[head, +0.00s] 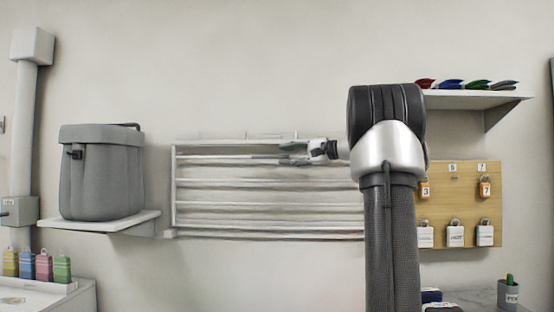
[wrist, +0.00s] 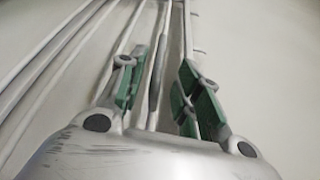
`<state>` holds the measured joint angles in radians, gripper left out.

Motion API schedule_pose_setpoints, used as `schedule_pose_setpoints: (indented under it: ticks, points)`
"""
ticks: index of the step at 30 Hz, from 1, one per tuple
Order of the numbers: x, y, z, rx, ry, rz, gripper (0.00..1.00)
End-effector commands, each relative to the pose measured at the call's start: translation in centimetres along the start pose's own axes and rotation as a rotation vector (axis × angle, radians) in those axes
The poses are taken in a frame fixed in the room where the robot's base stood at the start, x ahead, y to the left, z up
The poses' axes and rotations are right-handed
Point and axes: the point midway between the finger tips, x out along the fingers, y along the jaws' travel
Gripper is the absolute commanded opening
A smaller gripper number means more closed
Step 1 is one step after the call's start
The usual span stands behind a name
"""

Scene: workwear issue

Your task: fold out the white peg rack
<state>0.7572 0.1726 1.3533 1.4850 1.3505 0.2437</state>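The white peg rack (head: 270,205) is a frame of several horizontal rails on the wall and appears to lie close against it. Its right end is hidden behind my arm. My gripper (head: 291,152) is at the upper part of the rack, pointing left. In the wrist view, my gripper (wrist: 156,72) has its two green-padded fingers apart, one on each side of a rail with a grey sleeve (wrist: 155,80). Gaps show between the sleeve and both pads. The rack's other white rails (wrist: 60,60) run at the left of the wrist view.
A grey lidded container (head: 101,178) stands on a wall shelf (head: 130,222) left of the rack. A wooden lock board (head: 463,190) and a shelf with coloured items (head: 480,101) are at the right. Coloured tags or locks (head: 44,267) stand at lower left. The wall below the rack is clear.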

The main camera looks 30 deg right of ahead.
Motion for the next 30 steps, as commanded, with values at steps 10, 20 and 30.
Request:
schedule_pose_setpoints:
  ticks: [10,20,30]
  points:
    - [5.7,0.1,0.2,0.000,-0.004,0.003,0.34]
    - [7.3,0.1,0.1,0.000,-0.001,0.003,0.34]
    - [7.3,0.1,0.1,0.000,-0.001,0.003,0.00]
